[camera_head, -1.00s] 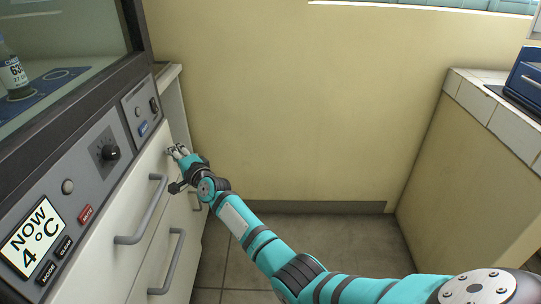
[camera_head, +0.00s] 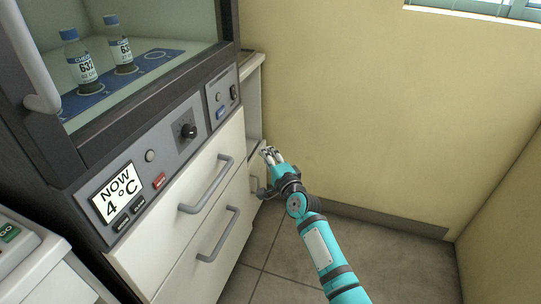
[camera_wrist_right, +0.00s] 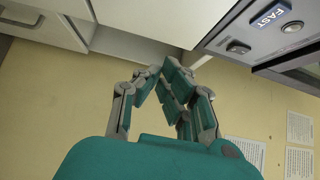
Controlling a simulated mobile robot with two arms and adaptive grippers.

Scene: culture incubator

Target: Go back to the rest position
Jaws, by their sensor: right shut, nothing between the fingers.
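My right gripper (camera_head: 268,156) is at the end of my teal arm, beside the right end of the incubator's white front, near the gap by the wall. In the right wrist view its fingers (camera_wrist_right: 168,75) come together with nothing between them. The incubator's control panel (camera_head: 165,150) reads "NOW 4 °C". My left gripper is in neither view.
Two blue-capped bottles (camera_head: 82,65) stand on a blue mat behind the incubator's glass. Grey drawer handles (camera_head: 206,186) stick out left of my right gripper. A yellow wall (camera_head: 370,110) is behind it. The tiled floor (camera_head: 275,250) below is clear.

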